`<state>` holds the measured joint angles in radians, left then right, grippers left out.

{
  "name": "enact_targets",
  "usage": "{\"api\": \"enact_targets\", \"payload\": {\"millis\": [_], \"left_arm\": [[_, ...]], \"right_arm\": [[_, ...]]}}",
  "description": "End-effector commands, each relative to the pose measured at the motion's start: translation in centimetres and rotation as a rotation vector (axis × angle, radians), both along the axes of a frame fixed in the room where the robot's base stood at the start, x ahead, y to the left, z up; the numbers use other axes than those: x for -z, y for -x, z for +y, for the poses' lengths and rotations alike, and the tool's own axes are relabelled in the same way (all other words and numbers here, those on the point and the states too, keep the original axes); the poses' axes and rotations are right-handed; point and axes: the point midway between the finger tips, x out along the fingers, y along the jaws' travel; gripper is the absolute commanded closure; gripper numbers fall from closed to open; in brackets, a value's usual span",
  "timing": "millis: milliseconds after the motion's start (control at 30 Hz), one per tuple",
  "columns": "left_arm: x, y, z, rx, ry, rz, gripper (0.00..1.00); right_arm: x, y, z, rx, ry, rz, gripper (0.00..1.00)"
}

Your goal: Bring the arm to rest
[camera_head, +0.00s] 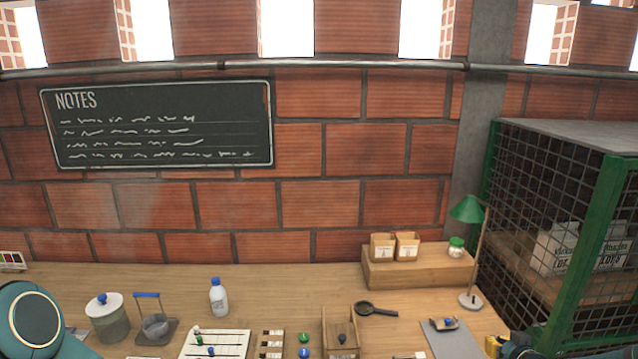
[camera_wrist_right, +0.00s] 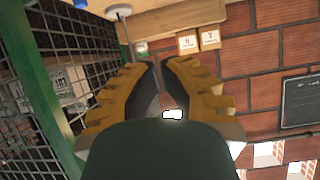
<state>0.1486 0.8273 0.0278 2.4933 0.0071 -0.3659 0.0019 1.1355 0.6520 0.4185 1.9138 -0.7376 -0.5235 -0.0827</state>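My right gripper (camera_head: 497,346) shows at the bottom right edge of the head view, mostly cut off, with a yellow fingertip in front of the table's right end. In the right wrist view its two yellow, ridged fingers (camera_wrist_right: 157,78) stand apart with dark inner faces, and I see no object held between them.
A green desk lamp (camera_head: 467,211) and a wire cage with green posts (camera_head: 590,245) stand close to the right gripper. A grey mat (camera_head: 452,343) lies left of it. A bottle (camera_head: 219,297), a jar (camera_head: 108,320) and a magnifier (camera_head: 376,309) are on the wooden table.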

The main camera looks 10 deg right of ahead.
Motion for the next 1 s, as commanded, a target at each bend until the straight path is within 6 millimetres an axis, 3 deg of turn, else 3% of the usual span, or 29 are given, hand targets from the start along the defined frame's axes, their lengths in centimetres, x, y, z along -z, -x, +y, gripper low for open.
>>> {"api": "enact_targets", "payload": {"millis": [33,233,433,567,700,800,1000], "left_arm": [[0.8,0.1,-0.1,0.002,0.0,0.002,0.05],[2.4,0.2,-0.1,0.006,0.0,0.007,0.05],[4.7,0.6,-0.2,0.012,0.0,0.016,0.05],[6.4,0.9,-0.3,0.016,-0.001,0.022,0.05],[8.3,1.1,-0.4,0.021,-0.001,0.03,0.05],[9.4,1.3,-0.5,0.025,-0.002,0.034,0.05],[10.5,1.5,-0.6,0.029,-0.001,0.039,0.05]], "right_arm": [[1.7,-0.7,2.9,-0.03,-0.041,0.022,1.0],[6.2,-1.1,11.3,-0.087,-0.171,0.12,1.0],[11.9,0.9,22.5,-0.165,-0.313,0.294,1.0],[15.6,4.4,30.0,-0.21,-0.386,0.451,1.0],[19.2,10.0,36.7,-0.245,-0.425,0.641,1.0],[20.9,14.1,39.8,-0.253,-0.427,0.763,1.0],[22.5,19.2,42.2,-0.246,-0.408,0.906,1.0]]}}
